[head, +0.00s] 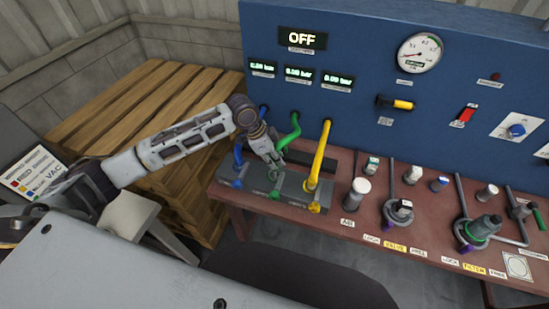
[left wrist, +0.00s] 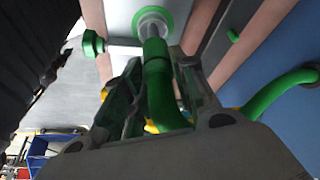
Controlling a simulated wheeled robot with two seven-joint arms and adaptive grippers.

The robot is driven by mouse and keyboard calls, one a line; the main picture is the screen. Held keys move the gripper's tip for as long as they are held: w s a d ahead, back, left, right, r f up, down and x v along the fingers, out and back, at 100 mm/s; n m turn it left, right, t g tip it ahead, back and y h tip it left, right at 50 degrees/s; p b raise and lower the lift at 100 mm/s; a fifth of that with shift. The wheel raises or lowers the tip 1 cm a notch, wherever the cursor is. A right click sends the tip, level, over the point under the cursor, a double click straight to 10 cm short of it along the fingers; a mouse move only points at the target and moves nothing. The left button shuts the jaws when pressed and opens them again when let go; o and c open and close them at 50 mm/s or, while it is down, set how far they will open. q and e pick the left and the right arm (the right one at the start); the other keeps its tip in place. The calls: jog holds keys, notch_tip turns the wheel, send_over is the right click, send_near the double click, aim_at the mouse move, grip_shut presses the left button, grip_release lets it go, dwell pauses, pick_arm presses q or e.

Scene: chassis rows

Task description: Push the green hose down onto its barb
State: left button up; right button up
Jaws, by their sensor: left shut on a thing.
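The green hose (head: 295,126) comes out of the blue panel and bends down into my left gripper (head: 272,160). In the left wrist view the fingers (left wrist: 158,85) are shut around the green hose (left wrist: 159,82), one on each side. The hose end points at a pale fitting with a green ring (left wrist: 151,17), the barb. The end meets or overlaps the fitting in this view; I cannot tell how far down it sits. A green knob (left wrist: 91,43) is beside the fitting. In the head view the gripper hides the hose end and barb. My right gripper is not in view.
A blue hose (head: 238,153) stands left of the gripper and a yellow hose (head: 320,155) right of it, both on the grey block (head: 292,187). Valves and knobs crowd the red-brown bench (head: 340,195) to the right. Wooden pallets (head: 135,105) are stacked at left.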

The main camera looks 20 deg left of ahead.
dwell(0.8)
pick_arm(q)
jog(key=shift+p, duration=0.6)
dwell(0.4)
jog(key=shift+p, duration=0.6)
dwell(0.5)
jog(key=shift+f, duration=1.05)
jog(key=shift+f+b, duration=0.6)
jog(key=shift+f, duration=0.75)
jog(key=o, duration=1.2)
jog(key=shift+c, duration=0.2)
